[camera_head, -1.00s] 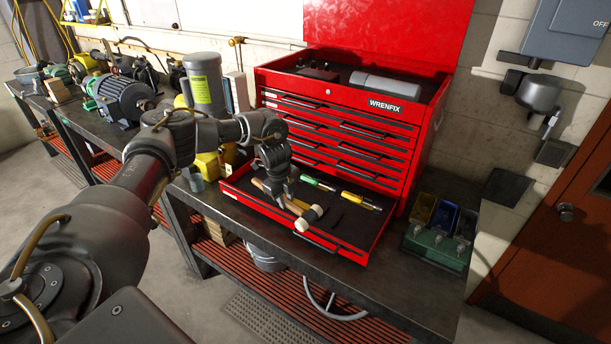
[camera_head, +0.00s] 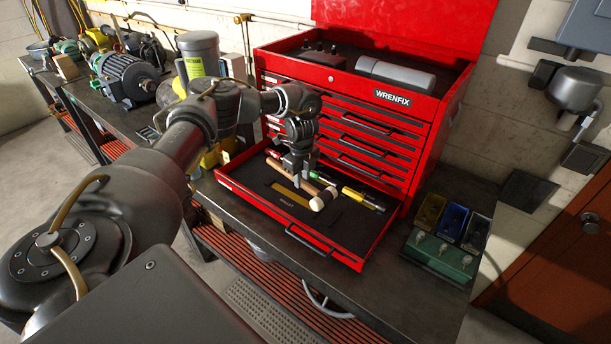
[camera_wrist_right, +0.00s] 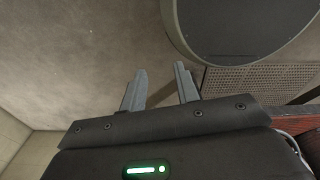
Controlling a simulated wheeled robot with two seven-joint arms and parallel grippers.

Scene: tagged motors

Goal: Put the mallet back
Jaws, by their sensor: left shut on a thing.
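The mallet (camera_head: 323,199) has a pale head and a wooden handle. It is over the open red drawer (camera_head: 290,233) in the head view. My left gripper (camera_head: 298,180) points down and is shut on its handle, hiding part of it. A yellow recess (camera_head: 292,196) with small dark lettering shows in the drawer's dark liner, to the left of and below the handle. The mallet lies across the liner beside this recess; its exact height is hard to tell. My right gripper (camera_wrist_right: 160,90) shows in the right wrist view with its fingers apart and nothing between them.
A screwdriver with a yellow handle (camera_head: 362,198) lies in the drawer right of the mallet; a green tool is partly hidden. The red tool chest (camera_head: 400,125) rises behind. Coloured bins (camera_head: 450,225) stand right, and a grey motor (camera_head: 125,80) stands left on the bench.

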